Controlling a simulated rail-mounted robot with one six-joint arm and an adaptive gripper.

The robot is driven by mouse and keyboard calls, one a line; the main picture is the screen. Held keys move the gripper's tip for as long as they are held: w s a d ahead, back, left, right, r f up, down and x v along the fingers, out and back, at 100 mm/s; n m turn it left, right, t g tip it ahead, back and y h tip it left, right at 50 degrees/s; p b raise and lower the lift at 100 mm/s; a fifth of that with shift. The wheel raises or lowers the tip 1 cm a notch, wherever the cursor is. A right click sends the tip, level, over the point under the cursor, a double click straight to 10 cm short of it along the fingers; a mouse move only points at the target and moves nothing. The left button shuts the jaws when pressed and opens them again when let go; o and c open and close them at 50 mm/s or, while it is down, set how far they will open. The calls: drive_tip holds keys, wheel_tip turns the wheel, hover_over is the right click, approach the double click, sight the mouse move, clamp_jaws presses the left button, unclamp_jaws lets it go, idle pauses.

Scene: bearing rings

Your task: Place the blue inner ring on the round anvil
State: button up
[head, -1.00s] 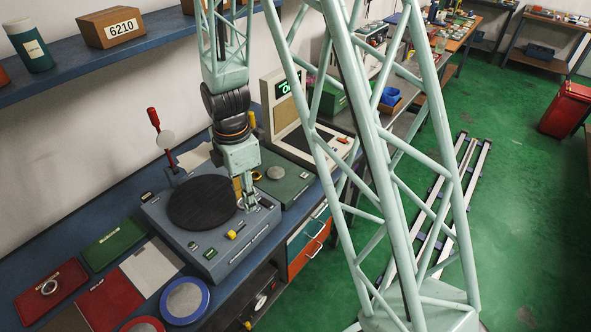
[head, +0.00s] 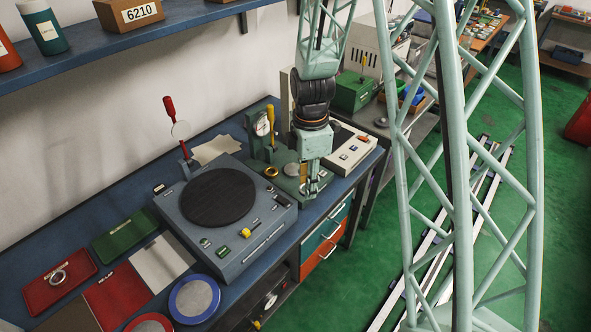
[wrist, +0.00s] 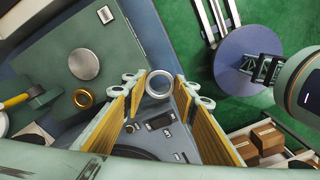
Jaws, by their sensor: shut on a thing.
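My gripper (wrist: 158,90) is shut on a silver-grey ring (wrist: 159,84), held between its fingertips in the wrist view. I see no blue on this ring. In the head view my gripper (head: 310,190) is low over the right end of the green base by the bench's front edge; the ring is too small there to make out. A round silver disc, which looks like the anvil (wrist: 84,64), lies on the green base (wrist: 60,45), left of the held ring and apart from it.
A brass ring (wrist: 82,98) sits beside the disc. The grey machine with a black turntable (head: 218,198) stands to the left. A dial gauge (head: 262,125) stands behind the green base, a beige console (head: 345,148) to its right. Coloured trays, one holding a ring (head: 57,277), lie at left.

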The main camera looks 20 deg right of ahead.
drive_tip(key=shift+w, duration=0.1)
hover_over(294, 169)
drive_tip(key=shift+s+f, duration=0.4)
drive_tip(key=shift+f, duration=0.3)
drive_tip(key=shift+w+f, duration=0.1)
drive_tip(key=shift+w, duration=0.4)
drive_tip(key=shift+s+f+b, duration=0.1)
drive_tip(key=shift+f+b, duration=0.35)
drive_tip(key=shift+f, duration=1.25)
drive_tip(key=shift+f, duration=0.15)
drive_tip(key=o, duration=0.9)
